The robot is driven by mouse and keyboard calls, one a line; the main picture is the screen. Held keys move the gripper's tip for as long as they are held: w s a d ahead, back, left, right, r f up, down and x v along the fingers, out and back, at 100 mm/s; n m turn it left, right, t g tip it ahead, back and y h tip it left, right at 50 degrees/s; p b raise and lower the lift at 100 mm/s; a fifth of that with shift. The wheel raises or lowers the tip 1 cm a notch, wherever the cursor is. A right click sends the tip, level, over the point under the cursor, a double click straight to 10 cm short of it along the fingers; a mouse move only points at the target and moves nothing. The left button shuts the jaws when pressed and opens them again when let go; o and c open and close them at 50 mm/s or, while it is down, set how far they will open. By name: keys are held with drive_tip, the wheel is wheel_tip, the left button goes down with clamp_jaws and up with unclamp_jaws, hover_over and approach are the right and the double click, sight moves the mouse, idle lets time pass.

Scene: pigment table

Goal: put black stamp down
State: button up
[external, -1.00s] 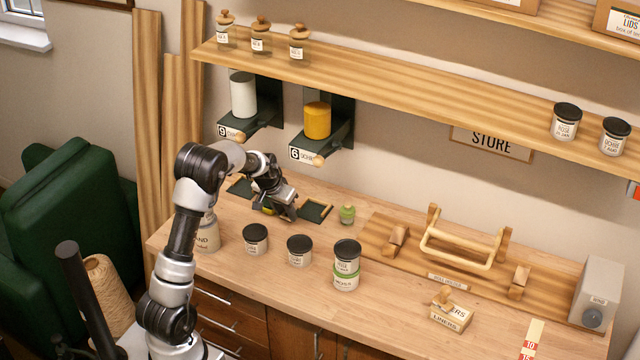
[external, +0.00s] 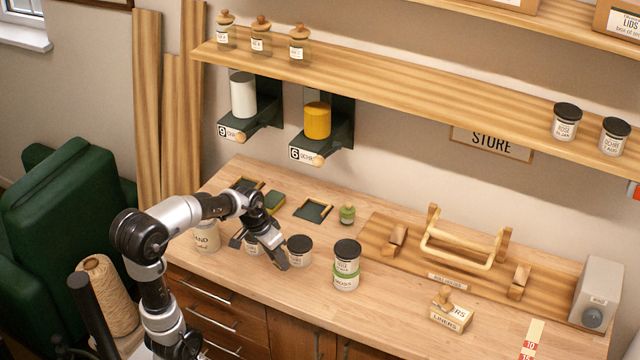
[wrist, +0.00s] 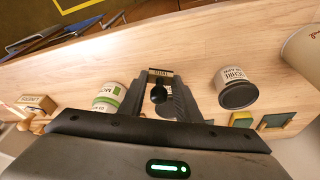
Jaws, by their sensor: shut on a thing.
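My gripper (external: 278,258) hangs over the front left of the worktable, close to the black-lidded jars. In the wrist view my gripper (wrist: 160,92) has its fingers closed around the black stamp (wrist: 158,94), which shows a dark rounded knob and a small labelled block beyond it. The stamp's lower face is hidden, and I cannot tell whether it touches the table. In the external view I cannot make the stamp out against the dark fingers.
A black-lidded jar (external: 299,250) stands right beside my gripper, and another (wrist: 237,90) is partly hidden in the external view. Dark pads (external: 313,210) and a green block (external: 274,202) lie behind. The front-right tabletop is partly clear.

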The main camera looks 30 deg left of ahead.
drive_tip(key=shift+s+f+t+b, duration=0.5)
drive_tip(key=shift+s+f+b, duration=0.15)
drive_tip(key=shift+b, duration=0.15)
drive_tip(key=shift+f+b, duration=0.9)
drive_tip(key=shift+f, duration=1.9)
drive_tip(key=o, duration=1)
drive_tip(key=shift+f, duration=0.1)
